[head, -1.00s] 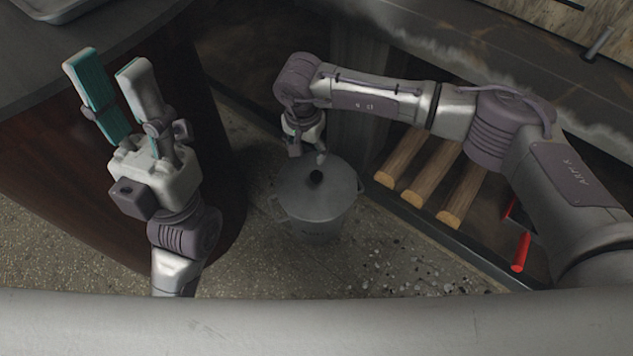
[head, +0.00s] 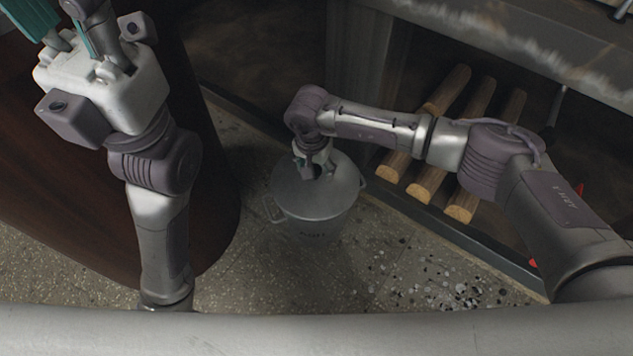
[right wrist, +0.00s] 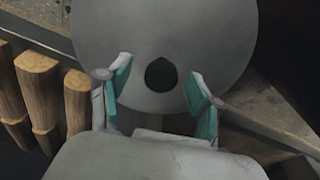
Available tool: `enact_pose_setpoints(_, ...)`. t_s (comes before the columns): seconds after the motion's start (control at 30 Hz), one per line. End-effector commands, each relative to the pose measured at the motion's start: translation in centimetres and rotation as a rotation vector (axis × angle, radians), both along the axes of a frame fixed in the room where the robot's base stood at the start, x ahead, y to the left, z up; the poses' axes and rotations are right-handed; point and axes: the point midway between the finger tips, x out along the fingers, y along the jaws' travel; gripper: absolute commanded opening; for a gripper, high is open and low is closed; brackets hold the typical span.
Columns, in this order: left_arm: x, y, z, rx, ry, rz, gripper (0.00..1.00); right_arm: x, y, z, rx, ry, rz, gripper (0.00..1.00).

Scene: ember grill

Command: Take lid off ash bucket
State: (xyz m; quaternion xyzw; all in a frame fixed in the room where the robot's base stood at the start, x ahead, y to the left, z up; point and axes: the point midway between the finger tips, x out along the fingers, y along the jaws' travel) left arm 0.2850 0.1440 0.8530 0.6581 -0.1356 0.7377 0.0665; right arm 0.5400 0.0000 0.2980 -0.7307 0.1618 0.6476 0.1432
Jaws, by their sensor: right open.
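The grey metal ash bucket (head: 312,230) stands upright on the floor with side handles. Its round lid (head: 300,201) sits on top. The lid (right wrist: 225,50) fills the upper part of the right wrist view, with its dark round knob (right wrist: 161,74) near the middle. In the head view my right gripper (head: 315,170) is over the lid and hides the knob. My left gripper is at the upper left, partly cut off by the frame edge.
Several split logs (head: 425,180) lie in a recess right of the bucket, behind a low metal edge. A dark rounded cabinet (head: 205,215) stands at the left. Pale chips (head: 450,290) are scattered on the floor in front of the recess.

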Motion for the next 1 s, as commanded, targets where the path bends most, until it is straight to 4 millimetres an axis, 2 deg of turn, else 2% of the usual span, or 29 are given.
enact_pose_setpoints(0.07,-0.25,-0.01,0.02,0.0,-0.014,0.001,0.4,0.02,0.01,-0.7,0.001,0.0,0.002,0.64)
enact_pose_setpoints(0.3,-0.25,-0.04,0.25,0.001,-0.014,0.001,0.4,0.02,0.0,-0.63,0.001,0.0,0.003,0.64)
enact_pose_setpoints(0.37,-0.26,-0.04,0.25,0.001,-0.014,0.001,0.4,0.01,0.01,-0.62,0.001,0.0,0.003,0.56)
enact_pose_setpoints(0.7,-0.24,-0.05,0.22,0.001,-0.014,0.001,0.4,0.01,0.01,-0.62,0.001,0.0,0.003,0.0)
enact_pose_setpoints(1.0,-0.24,-0.05,0.24,0.001,-0.014,0.0,0.4,0.04,0.03,-0.53,0.001,-0.002,0.003,0.0)
